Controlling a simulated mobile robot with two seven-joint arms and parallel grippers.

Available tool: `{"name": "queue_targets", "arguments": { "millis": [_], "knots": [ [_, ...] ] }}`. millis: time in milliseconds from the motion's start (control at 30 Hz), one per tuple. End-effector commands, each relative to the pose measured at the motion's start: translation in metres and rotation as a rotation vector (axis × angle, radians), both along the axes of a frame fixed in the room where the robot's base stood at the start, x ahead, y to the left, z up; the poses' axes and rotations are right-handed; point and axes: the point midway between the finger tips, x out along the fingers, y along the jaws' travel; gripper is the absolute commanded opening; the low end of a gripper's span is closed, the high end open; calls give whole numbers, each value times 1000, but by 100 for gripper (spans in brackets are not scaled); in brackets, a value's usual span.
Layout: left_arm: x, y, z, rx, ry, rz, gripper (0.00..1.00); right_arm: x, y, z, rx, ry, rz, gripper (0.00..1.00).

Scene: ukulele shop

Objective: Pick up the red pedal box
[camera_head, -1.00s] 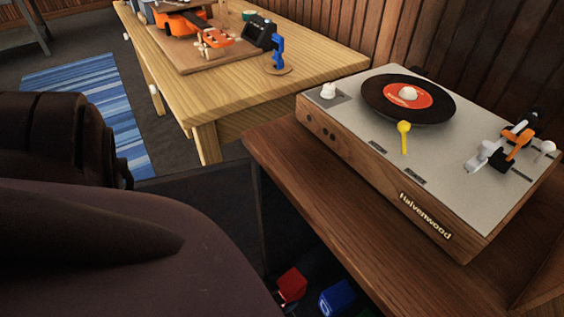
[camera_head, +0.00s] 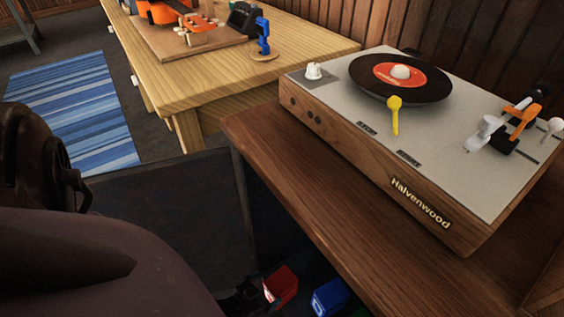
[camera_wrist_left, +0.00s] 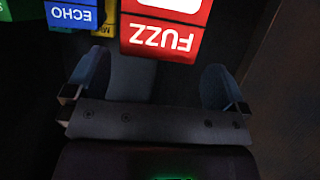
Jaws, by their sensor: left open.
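The red pedal box (camera_head: 281,286) sits low beside the wooden cabinet, at the bottom of the head view. In the left wrist view the red pedal box (camera_wrist_left: 162,38) shows upside-down "FUZZ" lettering and is cut off by the top edge. My left gripper (camera_wrist_left: 155,92) is open, with its fingers spread wide and nothing between them. The box lies just ahead of the fingers, roughly centred on the gap. In the head view a dark part of my left gripper (camera_head: 244,298) shows just left of the box. My right gripper is not in view.
A blue "ECHO" box (camera_head: 330,297) stands close to the right of the red one; yellow and green boxes are near it in the wrist view. The cabinet top (camera_head: 330,200) with a turntable (camera_head: 440,130) overhangs close by. A workbench (camera_head: 220,75) stands behind.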

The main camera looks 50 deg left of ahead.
Motion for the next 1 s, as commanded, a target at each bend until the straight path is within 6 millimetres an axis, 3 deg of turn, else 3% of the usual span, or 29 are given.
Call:
{"name": "queue_targets", "arguments": {
  "millis": [433, 767, 1000],
  "knots": [
    [45, -2, -15, 0, 3, -1, 100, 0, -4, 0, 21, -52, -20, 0],
    [52, -2, -15, 0, -1, 0, 100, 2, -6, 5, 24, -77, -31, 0],
    [52, -2, -15, -1, -1, 0, 65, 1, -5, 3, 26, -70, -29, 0]
  ]
}}
